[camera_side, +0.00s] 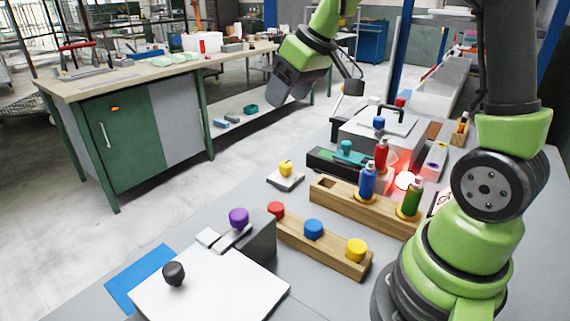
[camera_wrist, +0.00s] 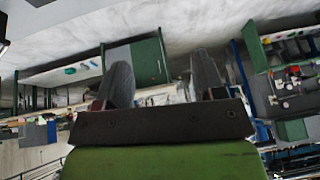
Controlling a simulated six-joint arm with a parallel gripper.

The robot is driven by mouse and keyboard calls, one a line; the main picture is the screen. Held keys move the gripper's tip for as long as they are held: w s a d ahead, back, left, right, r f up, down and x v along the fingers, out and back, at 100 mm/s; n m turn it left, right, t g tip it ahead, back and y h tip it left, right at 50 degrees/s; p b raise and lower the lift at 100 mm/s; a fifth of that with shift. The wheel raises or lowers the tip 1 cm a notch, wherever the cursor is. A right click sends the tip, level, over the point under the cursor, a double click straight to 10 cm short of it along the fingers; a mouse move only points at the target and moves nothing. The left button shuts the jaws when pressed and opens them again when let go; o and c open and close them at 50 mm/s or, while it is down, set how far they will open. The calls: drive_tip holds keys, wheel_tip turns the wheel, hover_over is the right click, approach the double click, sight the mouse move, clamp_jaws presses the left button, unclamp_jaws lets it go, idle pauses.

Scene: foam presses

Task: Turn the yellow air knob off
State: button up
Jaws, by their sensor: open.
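A yellow knob (camera_side: 285,168) sits on a small pale square base on the grey table, left of the wooden rack. It looks like the air knob. Its handle direction is too small to tell. Another yellow round piece (camera_side: 357,250) is at the near end of a wooden strip. My gripper (camera_side: 348,88) is high above the far part of the table, well away from the knob. In the wrist view my gripper (camera_wrist: 163,78) shows two dark fingers apart with nothing between them. That view faces the room, and the knob is not in it.
A wooden rack (camera_side: 335,194) holds blue and green bottles; a red bottle (camera_side: 381,156) stands behind it. A grey press (camera_side: 380,128) stands at the back. The table around the yellow knob is fairly clear.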

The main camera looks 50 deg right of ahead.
drive_tip(key=w+d+f+n, duration=0.1)
drive_tip(key=w+d+f, duration=0.2)
drive_tip(key=d+f, duration=0.35)
drive_tip(key=n, duration=0.1)
approach(285, 163)
drive_tip(key=shift+g, duration=0.4)
drive_tip(key=x, duration=1)
drive_tip(key=shift+w, duration=0.35)
drive_tip(key=c, duration=0.9)
